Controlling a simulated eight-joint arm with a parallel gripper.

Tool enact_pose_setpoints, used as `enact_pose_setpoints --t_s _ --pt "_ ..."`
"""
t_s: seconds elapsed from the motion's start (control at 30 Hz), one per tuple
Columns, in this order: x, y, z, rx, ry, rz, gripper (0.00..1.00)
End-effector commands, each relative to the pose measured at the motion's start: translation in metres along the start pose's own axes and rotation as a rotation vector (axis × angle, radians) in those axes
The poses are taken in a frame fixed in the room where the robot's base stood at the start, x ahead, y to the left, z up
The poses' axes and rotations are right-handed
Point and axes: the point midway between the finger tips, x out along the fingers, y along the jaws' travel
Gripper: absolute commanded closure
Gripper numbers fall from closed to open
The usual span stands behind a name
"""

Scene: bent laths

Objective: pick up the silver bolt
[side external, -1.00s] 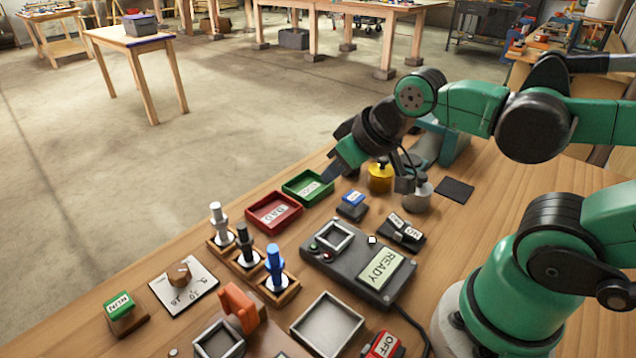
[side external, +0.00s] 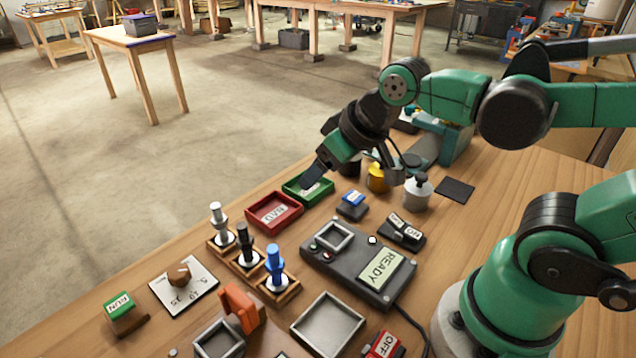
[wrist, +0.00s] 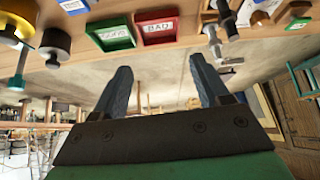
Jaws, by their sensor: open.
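The silver bolt (side external: 217,225) stands upright in a wooden holder at the left end of a row of three bolts. It also shows near the top right of the wrist view (wrist: 212,38). A black bolt (side external: 244,243) and a blue bolt (side external: 275,266) stand beside it in the same row. My gripper (side external: 310,184) is in the air over the green tray, to the right of the silver bolt and apart from it. In the wrist view my gripper (wrist: 160,68) has its two fingers wide apart with nothing between them.
A red tray (side external: 298,208) lies between the green tray (side external: 328,182) and the bolts. A grey device with a READY display (side external: 374,267) is on the right. Yellow (side external: 377,178) and silver (side external: 416,195) weights stand behind it. An orange part (side external: 240,305) is in front.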

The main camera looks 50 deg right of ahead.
Motion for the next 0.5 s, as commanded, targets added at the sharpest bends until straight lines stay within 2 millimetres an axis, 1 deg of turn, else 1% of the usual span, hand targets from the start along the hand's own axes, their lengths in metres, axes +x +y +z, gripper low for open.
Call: enact_pose_setpoints --t_s 0.03,0.17,0.3,0.4,0.5 --pt "0.004 -0.005 -0.009 -0.028 -0.015 -0.015 0.32" --pt "0.022 -0.023 -0.033 -0.123 -0.063 -0.067 0.32" --pt "0.052 -0.046 -0.052 -0.232 -0.116 -0.126 0.32" --pt "0.075 -0.063 -0.059 -0.301 -0.148 -0.165 0.32" --pt "0.094 -0.076 -0.062 -0.354 -0.172 -0.195 0.32"
